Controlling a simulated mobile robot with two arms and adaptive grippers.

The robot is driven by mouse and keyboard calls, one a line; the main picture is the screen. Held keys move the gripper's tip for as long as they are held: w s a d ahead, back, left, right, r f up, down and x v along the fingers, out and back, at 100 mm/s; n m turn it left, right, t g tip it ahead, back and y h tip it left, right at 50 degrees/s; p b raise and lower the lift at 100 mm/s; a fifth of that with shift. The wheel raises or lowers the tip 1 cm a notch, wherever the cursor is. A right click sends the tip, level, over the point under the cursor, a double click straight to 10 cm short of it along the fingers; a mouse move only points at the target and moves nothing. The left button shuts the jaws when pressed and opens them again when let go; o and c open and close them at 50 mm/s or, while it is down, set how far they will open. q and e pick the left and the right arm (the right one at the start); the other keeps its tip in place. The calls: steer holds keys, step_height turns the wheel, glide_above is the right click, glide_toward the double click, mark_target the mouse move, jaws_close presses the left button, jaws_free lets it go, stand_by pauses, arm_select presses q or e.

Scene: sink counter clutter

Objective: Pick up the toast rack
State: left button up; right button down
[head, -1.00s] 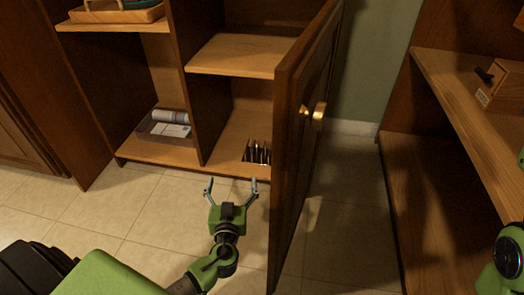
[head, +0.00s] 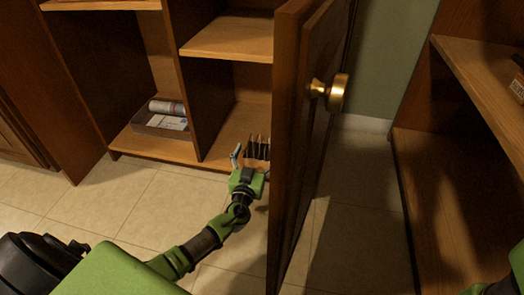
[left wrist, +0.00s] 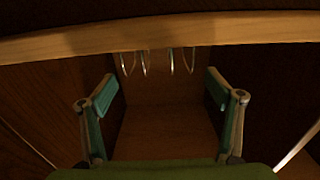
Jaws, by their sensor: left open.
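The toast rack (head: 257,149) is a set of several thin upright metal loops on the bottom shelf of the open cabinet, close to the open door. In the left wrist view its wire loops (left wrist: 158,62) show between and beyond my fingers. My left gripper (head: 250,160) is open just in front of the rack. In the left wrist view its two fingers (left wrist: 160,88) are spread wide, with nothing between the tips. In the head view, the gripper partly hides the rack's lower part. My right gripper is out of view.
The open cabinet door (head: 300,150) with a brass knob (head: 330,92) stands close to the right of my left gripper. A bin (head: 160,130) with a rolled item and papers sits on the left bottom shelf. A middle shelf (head: 230,42) lies above the rack.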

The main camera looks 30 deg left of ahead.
mark_target(262, 152)
arm_select(q)
steer(key=b+x, duration=0.1)
steer(key=x, duration=0.3)
steer(key=shift+w+f+b, duration=0.2)
steer(key=shift+w+b, duration=0.1)
steer(key=shift+b, duration=0.1)
steer(key=shift+w+a, duration=0.1)
steer(key=shift+w, duration=0.2)
steer(key=shift+r, duration=0.1)
steer(key=shift+c, duration=0.3)
steer(key=c, duration=1.4)
steer(key=shift+r, duration=0.1)
